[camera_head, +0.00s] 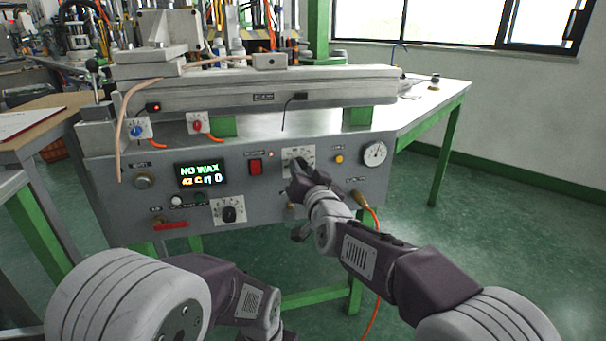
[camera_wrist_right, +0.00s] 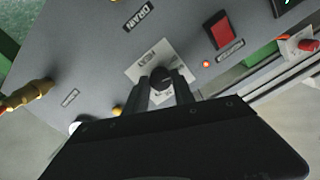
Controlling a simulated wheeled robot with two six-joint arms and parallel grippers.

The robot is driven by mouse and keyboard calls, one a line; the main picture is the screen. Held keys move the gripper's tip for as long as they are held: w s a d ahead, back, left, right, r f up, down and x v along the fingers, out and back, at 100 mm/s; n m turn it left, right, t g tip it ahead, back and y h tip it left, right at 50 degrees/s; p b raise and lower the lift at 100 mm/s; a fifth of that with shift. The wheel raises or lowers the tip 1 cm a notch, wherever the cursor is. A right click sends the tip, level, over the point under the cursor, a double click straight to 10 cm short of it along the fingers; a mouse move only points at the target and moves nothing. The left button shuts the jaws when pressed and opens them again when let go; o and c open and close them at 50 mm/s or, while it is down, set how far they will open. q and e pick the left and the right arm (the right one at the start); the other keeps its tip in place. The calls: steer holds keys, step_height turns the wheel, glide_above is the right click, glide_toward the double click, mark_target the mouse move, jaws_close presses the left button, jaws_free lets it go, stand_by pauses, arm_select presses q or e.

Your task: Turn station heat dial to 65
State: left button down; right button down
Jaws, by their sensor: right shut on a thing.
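The wax station's grey front panel (camera_head: 270,200) faces me. A black dial knob on a white scale plate (camera_head: 308,153) sits right of the red switch, mostly hidden by my right gripper (camera_head: 296,178) in the head view. In the right wrist view the black knob (camera_wrist_right: 161,77) is between the two fingers of my right gripper (camera_wrist_right: 163,86), which is shut on it. The scale numbers are too small to read. The display (camera_head: 200,174) reads NO WAX with 42 C beneath. My left arm shows at the bottom, but its gripper is out of view.
A second black dial (camera_head: 229,213) is lower left on the panel. A red switch (camera_head: 255,167), a yellow button (camera_head: 339,159) and a round gauge (camera_head: 375,153) are nearby. A brass fitting with an orange hose (camera_head: 362,200) is at lower right.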

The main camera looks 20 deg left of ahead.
steer(key=m+b, duration=0.5)
steer(key=m, duration=0.6)
steer(key=shift+a+m, duration=0.1)
steer(key=shift+m, duration=0.2)
stand_by(0.5)
steer(key=c, duration=1.1)
jaws_free()
steer(key=shift+o, duration=0.2)
steer(key=shift+s, duration=0.1)
